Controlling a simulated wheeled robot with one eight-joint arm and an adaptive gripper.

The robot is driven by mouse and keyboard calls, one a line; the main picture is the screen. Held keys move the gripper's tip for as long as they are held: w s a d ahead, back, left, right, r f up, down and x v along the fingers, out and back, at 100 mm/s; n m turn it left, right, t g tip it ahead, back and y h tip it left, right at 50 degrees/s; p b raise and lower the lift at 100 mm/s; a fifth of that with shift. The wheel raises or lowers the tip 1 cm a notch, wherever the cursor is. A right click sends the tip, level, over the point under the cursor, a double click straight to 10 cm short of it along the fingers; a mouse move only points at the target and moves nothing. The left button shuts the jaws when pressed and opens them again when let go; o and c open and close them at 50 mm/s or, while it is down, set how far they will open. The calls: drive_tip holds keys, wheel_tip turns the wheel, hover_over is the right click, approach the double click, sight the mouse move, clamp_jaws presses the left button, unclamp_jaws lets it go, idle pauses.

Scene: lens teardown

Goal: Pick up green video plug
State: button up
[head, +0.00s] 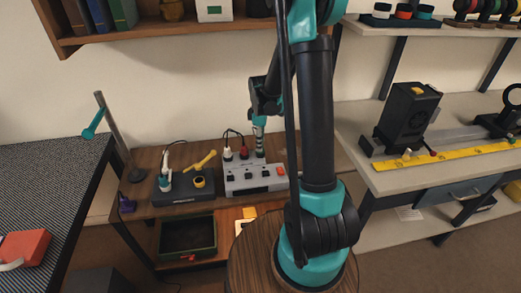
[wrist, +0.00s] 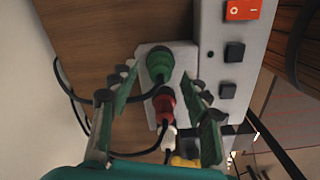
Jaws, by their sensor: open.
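The green video plug (wrist: 158,62) stands in the grey socket box (wrist: 207,30) in the wrist view, with a black cable leaving it to the left. My gripper (wrist: 159,74) is open, one finger on each side of the green plug, with a gap visible on both sides. A red plug (wrist: 164,104) and a white plug (wrist: 168,138) stand in a row with it. In the head view my gripper (head: 259,133) is above the right end of the row, by the red plug (head: 244,153), and the green plug is not clearly seen there.
The grey box (head: 258,180) has black buttons and an orange switch (head: 281,171). A dark unit (head: 184,193) with a yellow piece stands to its left on the wooden bench (head: 146,212). A shelf (head: 455,145) is at right.

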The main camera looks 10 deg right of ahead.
drive_tip(key=shift+f, duration=1.15)
drive_tip(key=shift+c, duration=0.5)
clamp_jaws()
